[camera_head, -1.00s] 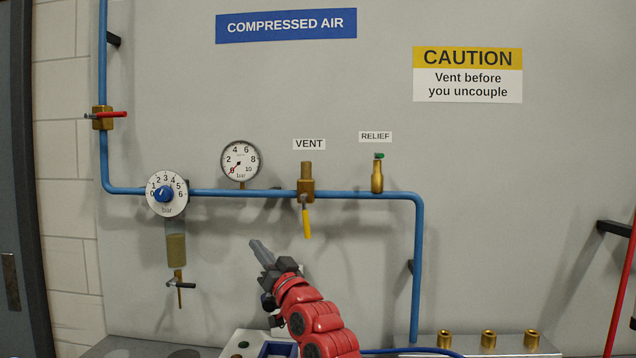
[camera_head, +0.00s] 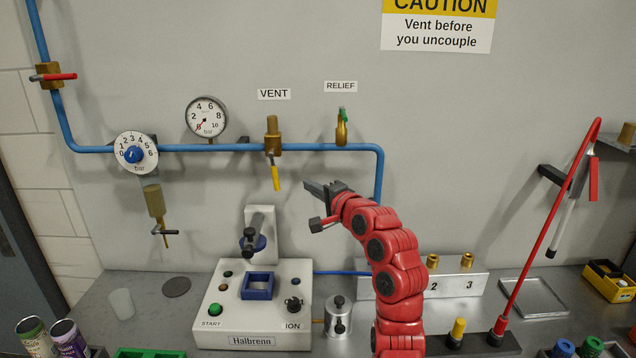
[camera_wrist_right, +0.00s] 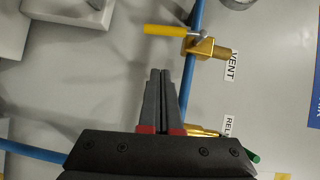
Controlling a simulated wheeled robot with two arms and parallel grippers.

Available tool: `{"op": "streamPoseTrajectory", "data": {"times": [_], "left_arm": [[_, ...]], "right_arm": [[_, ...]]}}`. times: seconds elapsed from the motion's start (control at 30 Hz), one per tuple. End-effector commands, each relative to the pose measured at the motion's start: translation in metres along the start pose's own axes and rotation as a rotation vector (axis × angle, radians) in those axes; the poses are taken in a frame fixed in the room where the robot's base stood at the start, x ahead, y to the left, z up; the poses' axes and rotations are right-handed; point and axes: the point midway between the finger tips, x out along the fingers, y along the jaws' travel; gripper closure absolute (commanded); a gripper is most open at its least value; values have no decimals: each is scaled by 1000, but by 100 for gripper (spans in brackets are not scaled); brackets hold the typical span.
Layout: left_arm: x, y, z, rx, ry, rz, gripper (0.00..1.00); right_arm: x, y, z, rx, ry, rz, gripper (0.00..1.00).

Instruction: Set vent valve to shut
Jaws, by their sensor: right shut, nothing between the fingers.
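The brass vent valve (camera_head: 273,136) sits on the blue horizontal pipe under the VENT label (camera_head: 274,94). Its yellow handle (camera_head: 276,178) hangs down, nearly square to the pipe and slightly tilted. In the right wrist view the yellow handle (camera_wrist_right: 165,30) points left from the brass valve body (camera_wrist_right: 205,47). My right gripper (camera_head: 310,187) is shut and empty, to the right of the handle and apart from it. Its closed fingers (camera_wrist_right: 160,90) also show in the right wrist view. My left gripper is not in view.
The brass relief valve (camera_head: 342,130) stands on the pipe right of the vent. A pressure gauge (camera_head: 206,117) and blue-knobbed regulator (camera_head: 135,153) are to the left. The white printing machine (camera_head: 253,312) stands below on the bench.

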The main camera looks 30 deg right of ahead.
Motion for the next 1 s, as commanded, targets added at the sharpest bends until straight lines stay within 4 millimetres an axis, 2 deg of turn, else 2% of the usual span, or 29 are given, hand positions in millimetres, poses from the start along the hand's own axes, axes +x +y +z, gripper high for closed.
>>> {"op": "streamPoseTrajectory", "data": {"times": [0.03,0.2,0.4,1.0], "left_arm": [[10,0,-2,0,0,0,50],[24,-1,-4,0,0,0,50],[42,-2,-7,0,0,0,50],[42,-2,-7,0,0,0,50]], "right_arm": [[11,-6,2,2,-4,2,100],[43,-3,1,2,-2,5,100],[62,-5,22,-1,-3,0,100],[71,1,31,13,0,-12,100]]}}
